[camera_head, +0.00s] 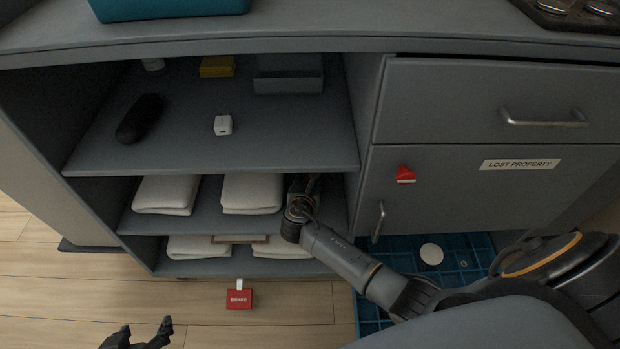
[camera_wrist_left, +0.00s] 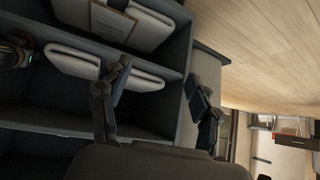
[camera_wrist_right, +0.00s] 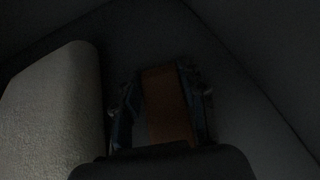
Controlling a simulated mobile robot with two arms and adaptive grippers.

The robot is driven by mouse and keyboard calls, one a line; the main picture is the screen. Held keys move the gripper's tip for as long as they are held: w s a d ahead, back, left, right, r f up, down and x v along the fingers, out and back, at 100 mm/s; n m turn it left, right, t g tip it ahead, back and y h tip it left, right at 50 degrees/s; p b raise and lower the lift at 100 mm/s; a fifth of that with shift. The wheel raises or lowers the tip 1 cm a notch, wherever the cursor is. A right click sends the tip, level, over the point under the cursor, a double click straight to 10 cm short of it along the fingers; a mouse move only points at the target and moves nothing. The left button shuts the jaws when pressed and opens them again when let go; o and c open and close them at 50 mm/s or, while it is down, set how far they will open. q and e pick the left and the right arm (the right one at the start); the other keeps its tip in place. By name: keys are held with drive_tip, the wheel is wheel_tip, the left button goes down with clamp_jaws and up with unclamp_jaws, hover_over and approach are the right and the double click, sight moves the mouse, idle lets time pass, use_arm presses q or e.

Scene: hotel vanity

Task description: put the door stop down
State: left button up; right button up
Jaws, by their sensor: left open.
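The door stop (camera_wrist_right: 165,105) looks like a brown-orange block in the dark right wrist view. My right gripper (camera_wrist_right: 163,100) is shut on it, with a finger on each side. In the head view that gripper (camera_head: 302,190) is inside the middle shelf bay, right of the folded towels. Shadow hides whether the block touches the shelf. My left gripper (camera_head: 150,336) is open and empty at the bottom left, above the floor and in front of the cabinet. Its fingers also show in the left wrist view (camera_wrist_left: 155,95).
A white towel stack (camera_head: 251,192) sits close beside the right gripper; it also shows in the right wrist view (camera_wrist_right: 55,115). The upper shelf (camera_head: 280,150) holds several small items. A door handle (camera_head: 378,221) stands to the right.

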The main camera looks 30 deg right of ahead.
drive_tip(key=shift+o, duration=1.4)
drive_tip(key=shift+r, duration=0.1)
